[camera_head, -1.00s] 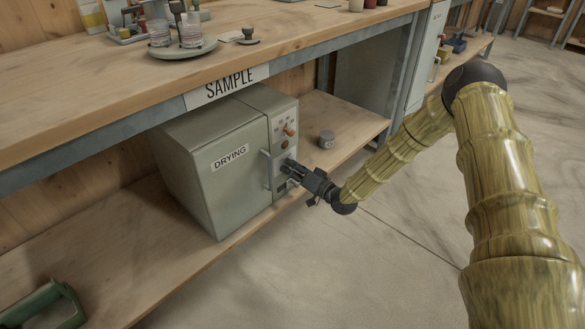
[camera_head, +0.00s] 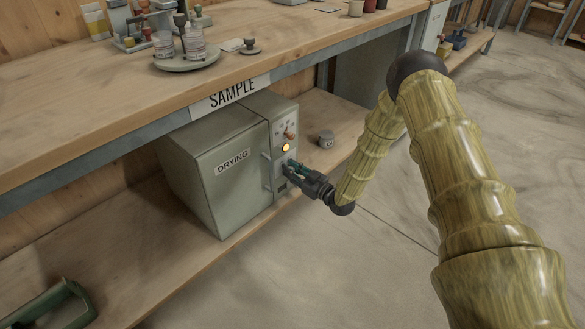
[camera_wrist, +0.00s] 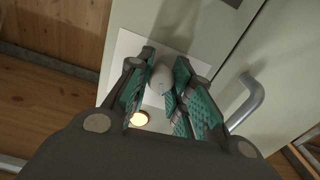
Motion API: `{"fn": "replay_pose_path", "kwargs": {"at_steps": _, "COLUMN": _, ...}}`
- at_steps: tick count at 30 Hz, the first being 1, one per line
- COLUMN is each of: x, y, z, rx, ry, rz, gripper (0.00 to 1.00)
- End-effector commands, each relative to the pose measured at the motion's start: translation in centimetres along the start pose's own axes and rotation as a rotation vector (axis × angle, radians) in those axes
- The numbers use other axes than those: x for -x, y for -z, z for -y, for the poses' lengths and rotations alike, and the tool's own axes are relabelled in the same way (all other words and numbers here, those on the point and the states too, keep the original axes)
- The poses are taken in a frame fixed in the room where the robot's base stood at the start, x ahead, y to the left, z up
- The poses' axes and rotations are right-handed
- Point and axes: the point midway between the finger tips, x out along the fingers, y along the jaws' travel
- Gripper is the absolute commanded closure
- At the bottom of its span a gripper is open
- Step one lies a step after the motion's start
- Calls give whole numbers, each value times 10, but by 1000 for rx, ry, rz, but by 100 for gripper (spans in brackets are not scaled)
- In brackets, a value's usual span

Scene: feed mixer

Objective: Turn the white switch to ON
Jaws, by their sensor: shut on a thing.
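The drying oven (camera_head: 215,170), a grey-green cabinet labelled DRYING, stands on the lower shelf. Its control panel is on the right of the front. The white switch (camera_wrist: 162,79) is a rounded knob on the panel, seen between my fingers in the wrist view. My gripper (camera_head: 292,169) is at the panel and shut on the switch, with green pads on either side of it. In the head view the gripper hides the switch. A round lamp (camera_head: 286,147) above it glows yellow; it also shows in the wrist view (camera_wrist: 139,118). No ON marking is readable.
An orange-brown knob (camera_head: 290,135) sits above the lamp. The oven's door handle (camera_head: 266,171) is close left of my gripper. The bench top (camera_head: 110,95) overhangs the oven. The floor in front is clear.

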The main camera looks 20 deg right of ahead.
Motion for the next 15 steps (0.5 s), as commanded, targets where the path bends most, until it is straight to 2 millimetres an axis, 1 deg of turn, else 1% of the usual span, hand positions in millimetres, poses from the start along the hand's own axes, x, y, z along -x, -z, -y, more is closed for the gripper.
{"fn": "replay_pose_path", "kwargs": {"at_steps": 6, "x": 0, "y": 1, "z": -1, "rx": 91, "ry": -1, "rz": 0, "gripper": 100}}
{"fn": "replay_pose_path", "kwargs": {"at_steps": 15, "x": 0, "y": 0, "z": -1, "rx": 135, "ry": -2, "rz": 1, "gripper": 100}}
